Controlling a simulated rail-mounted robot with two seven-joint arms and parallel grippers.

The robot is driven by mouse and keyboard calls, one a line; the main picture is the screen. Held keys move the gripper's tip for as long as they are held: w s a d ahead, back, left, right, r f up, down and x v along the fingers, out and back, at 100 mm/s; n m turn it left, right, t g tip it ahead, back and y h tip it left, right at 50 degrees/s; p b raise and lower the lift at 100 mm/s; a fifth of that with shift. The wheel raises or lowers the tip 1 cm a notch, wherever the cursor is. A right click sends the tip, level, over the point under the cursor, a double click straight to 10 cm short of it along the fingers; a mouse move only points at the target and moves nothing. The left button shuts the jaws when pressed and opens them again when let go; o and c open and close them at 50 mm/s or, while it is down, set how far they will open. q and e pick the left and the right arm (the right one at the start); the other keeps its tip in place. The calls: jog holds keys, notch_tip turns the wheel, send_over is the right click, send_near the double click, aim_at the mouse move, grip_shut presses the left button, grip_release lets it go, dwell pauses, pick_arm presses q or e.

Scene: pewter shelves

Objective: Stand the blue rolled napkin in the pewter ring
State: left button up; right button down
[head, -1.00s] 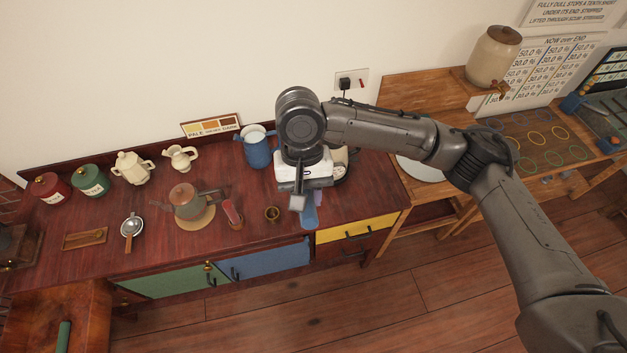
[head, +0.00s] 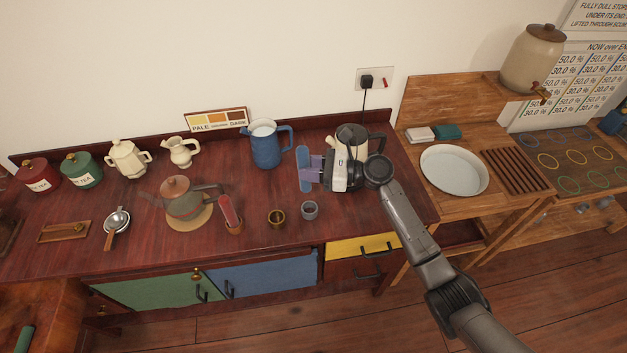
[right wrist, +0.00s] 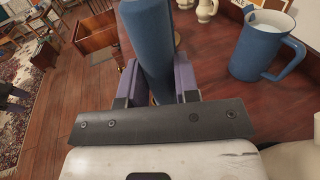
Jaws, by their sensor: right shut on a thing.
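The blue rolled napkin (head: 303,172) is held by my right gripper (head: 314,168), between its purple fingers. In the head view it is long in the picture's up-down direction, over the red-brown counter; I cannot tell its height. In the right wrist view the napkin (right wrist: 150,40) stretches away from the shut fingers (right wrist: 156,85). The small grey pewter ring (head: 310,210) stands on the counter in front of the napkin, apart from it, and looks empty. My left gripper is not in view.
A brass ring (head: 276,217) stands left of the pewter ring. A red napkin (head: 229,211) stands in a copper-coloured holder. A blue jug (head: 266,146) is behind, left of the gripper. A teapot (head: 184,200) stands further left.

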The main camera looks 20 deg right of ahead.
jog(key=shift+m+t, duration=0.3)
jog(key=shift+t, duration=0.2)
jog(key=shift+w+d+f+b, duration=0.1)
jog(key=shift+d+f+b, duration=0.1)
jog(key=shift+f+b, duration=1.6)
jog(key=shift+w+d+f+b, duration=0.1)
jog(key=shift+d+f+b, duration=0.15)
jog(key=shift+f+b, duration=1.5)
jog(key=shift+w+d+f+b, duration=0.15)
jog(key=shift+f+b, duration=0.75)
jog(key=shift+f, duration=1.7)
jog(key=shift+s, duration=0.1)
jog(key=c, duration=1)
grip_release()
jog(key=shift+o, duration=1.1)
jog(key=shift+d, duration=0.15)
